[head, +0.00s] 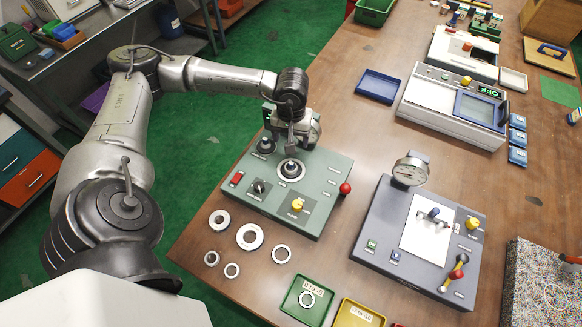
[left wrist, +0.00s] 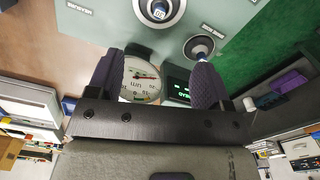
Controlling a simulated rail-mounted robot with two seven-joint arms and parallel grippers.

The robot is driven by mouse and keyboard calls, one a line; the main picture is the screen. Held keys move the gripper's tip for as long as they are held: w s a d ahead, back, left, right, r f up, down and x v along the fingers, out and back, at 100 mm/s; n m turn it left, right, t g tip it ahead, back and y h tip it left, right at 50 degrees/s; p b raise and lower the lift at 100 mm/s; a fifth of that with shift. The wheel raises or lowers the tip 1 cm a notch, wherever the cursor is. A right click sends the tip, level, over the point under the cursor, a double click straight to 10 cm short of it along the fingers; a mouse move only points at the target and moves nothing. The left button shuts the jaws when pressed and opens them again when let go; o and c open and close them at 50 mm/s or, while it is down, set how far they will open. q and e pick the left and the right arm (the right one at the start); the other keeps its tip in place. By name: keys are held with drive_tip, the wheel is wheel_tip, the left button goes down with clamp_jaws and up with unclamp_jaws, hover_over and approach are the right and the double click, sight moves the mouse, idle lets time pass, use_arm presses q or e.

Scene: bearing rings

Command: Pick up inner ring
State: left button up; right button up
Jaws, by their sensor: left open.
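Several loose metal rings lie flat on the brown table: a thick one (head: 249,236), another (head: 219,219), a thinner one (head: 281,254) and small ones (head: 211,258). I cannot tell which is the inner ring. My left gripper (head: 292,145) is over the station's back part, near that post. In the wrist view its fingers (left wrist: 157,68) are apart with nothing between them.
A grey station (head: 385,240) with a dial gauge (head: 410,170) stands to the right. A yellow tray (head: 358,314) is at the front. A white instrument (head: 452,105) and a blue tray (head: 378,86) are behind. A granite block (head: 540,285) is at the right.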

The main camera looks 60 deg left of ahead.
sight(291, 163)
use_arm(q)
drive_tip(key=shift+m, duration=0.4)
wheel_tip(291, 163, down, 8)
drive_tip(key=shift+f+b, duration=0.1)
drive_tip(key=shift+b, duration=0.25)
drive_tip(key=shift+s+d+f, duration=0.1)
drive_tip(key=shift+f, duration=1.35)
drive_tip(key=shift+s+d+f, duration=0.1)
drive_tip(key=shift+f, duration=1.3)
drive_tip(key=c, duration=1.1)
drive_tip(key=shift+r, duration=0.1)
